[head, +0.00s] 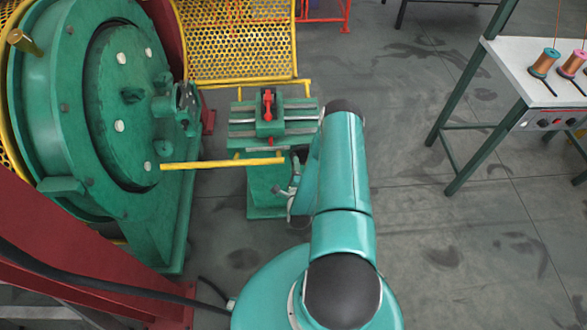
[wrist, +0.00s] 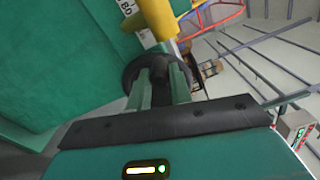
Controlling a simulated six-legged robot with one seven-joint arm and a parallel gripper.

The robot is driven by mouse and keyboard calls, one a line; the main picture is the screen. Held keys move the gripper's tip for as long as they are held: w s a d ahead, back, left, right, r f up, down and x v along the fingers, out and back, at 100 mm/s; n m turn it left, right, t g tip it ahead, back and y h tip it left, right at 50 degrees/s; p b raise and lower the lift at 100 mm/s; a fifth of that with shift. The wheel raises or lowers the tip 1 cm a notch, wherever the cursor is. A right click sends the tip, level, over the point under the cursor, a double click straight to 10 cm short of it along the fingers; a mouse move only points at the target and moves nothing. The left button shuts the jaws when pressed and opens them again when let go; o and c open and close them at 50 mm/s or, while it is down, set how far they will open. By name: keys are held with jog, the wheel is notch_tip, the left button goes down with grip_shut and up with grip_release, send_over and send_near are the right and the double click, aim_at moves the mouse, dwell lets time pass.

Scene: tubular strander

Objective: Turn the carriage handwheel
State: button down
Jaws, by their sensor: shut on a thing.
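The carriage handwheel (wrist: 131,74) shows in the wrist view as a dark round rim against green metal, partly hidden by my fingers. My gripper (wrist: 160,80) is shut on it, with one finger to each side of a dark part near the middle of the wheel. In the head view the green carriage (head: 243,122) sits on grey rails left of my arm and carries a red lever (head: 268,103).
A large green round machine head (head: 60,110) stands at the left, with yellow mesh guards (head: 235,40) behind. A yellow bar (head: 222,163) crosses near the carriage. A table with copper spools (head: 510,60) stands at the right. Floor between is clear.

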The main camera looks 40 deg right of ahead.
jog(key=s+d+m, duration=0.2)
jog(key=d+m, duration=0.2)
jog(key=m, duration=0.7)
jog(key=s+d+m, duration=0.3)
jog(key=m, duration=0.9)
jog(key=shift+s+d+f+m, duration=0.2)
jog(key=shift+d+m, duration=0.1)
jog(key=shift+d, duration=0.1)
jog(key=c, duration=1.3)
grip_release()
jog(key=shift+o, duration=0.2)
jog(key=shift+a, duration=0.1)
